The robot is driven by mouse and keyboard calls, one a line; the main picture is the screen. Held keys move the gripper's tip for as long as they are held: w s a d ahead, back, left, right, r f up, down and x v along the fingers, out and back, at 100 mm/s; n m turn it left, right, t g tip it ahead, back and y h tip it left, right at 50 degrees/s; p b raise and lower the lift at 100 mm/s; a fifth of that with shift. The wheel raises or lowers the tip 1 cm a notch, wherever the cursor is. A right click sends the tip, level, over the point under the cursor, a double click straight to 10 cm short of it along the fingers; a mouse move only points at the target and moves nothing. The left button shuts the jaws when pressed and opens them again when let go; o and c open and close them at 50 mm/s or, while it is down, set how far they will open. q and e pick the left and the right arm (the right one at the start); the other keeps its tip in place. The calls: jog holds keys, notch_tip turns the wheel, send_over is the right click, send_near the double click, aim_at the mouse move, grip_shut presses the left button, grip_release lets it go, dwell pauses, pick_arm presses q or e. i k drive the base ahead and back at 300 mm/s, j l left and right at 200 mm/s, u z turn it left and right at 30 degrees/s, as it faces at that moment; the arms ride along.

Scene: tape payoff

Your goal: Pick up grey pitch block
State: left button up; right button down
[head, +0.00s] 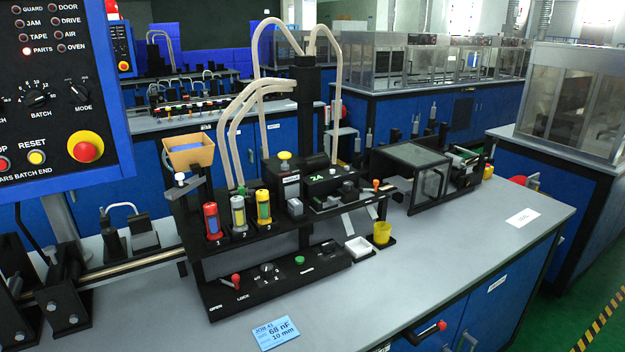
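Several small grey blocks show in the head view, and I cannot tell for sure which is the pitch block. One grey block (295,207) sits on the front of the black machine, right of the red, silver and yellow cylinders. A larger dark grey piece (144,237) stands on the bench at left, behind the metal rail. Neither of my grippers is in view.
A blue control panel (60,90) fills the upper left. A blue job card (276,333) reads 68 nF, 10 mm. The grey benchtop (455,250) is clear at front right.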

aim_at(295, 206)
jog(key=i+l+u, duration=0.15)
jog(key=l, duration=0.35)
jog(key=i+l+u, duration=0.1)
jog(key=l, duration=0.4)
jog(key=i+l+u, duration=0.15)
jog(key=l, duration=0.35)
jog(key=i+l+u, duration=0.1)
jog(key=l, duration=0.4)
jog(key=i+l+u, duration=0.15)
jog(key=l, duration=0.4)
